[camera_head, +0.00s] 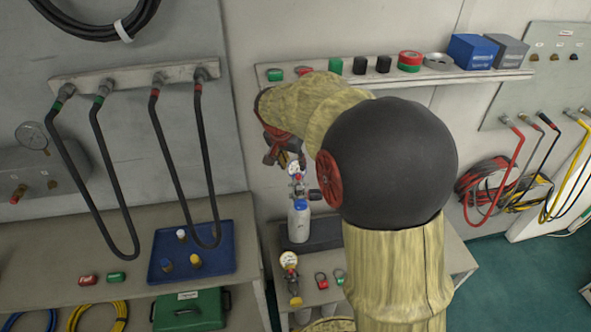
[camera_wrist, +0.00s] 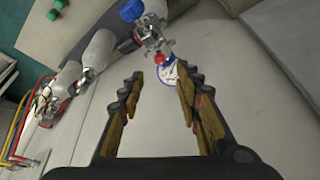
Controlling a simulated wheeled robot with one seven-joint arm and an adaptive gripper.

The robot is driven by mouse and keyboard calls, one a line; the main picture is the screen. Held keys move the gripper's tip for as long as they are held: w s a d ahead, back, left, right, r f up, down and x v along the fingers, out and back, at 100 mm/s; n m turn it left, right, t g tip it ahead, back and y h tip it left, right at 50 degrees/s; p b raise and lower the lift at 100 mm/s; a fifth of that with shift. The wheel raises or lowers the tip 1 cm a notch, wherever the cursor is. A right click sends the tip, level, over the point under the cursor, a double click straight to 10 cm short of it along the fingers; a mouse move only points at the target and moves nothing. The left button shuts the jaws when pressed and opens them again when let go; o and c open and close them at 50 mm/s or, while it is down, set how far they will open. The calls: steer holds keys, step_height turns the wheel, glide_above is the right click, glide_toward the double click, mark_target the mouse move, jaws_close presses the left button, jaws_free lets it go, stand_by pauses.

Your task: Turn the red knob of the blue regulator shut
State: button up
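A metal regulator (camera_wrist: 152,38) with a blue knob (camera_wrist: 132,10) shows at the top of the wrist view. Its white-faced gauge (camera_wrist: 169,73) lies between my fingertips in that picture, partly covered by the right finger. A small red part (camera_wrist: 160,59) shows beside the gauge; I cannot tell whether it is the red knob. In the head view the regulator (camera_head: 296,174) stands above a grey bottle (camera_head: 299,228), just below my gripper (camera_head: 281,146). In the wrist view my gripper (camera_wrist: 160,84) is open, with no visible hold on anything.
My arm covers much of the head view. A second gauge with brass fittings (camera_head: 290,275) is on the low bench. A shelf (camera_head: 490,75) with boxes and tape rolls runs above. A blue tray (camera_head: 222,262) lies left. More grey cylinders (camera_wrist: 98,55) show in the wrist view.

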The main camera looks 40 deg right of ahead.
steer(key=shift+v, duration=1.85)
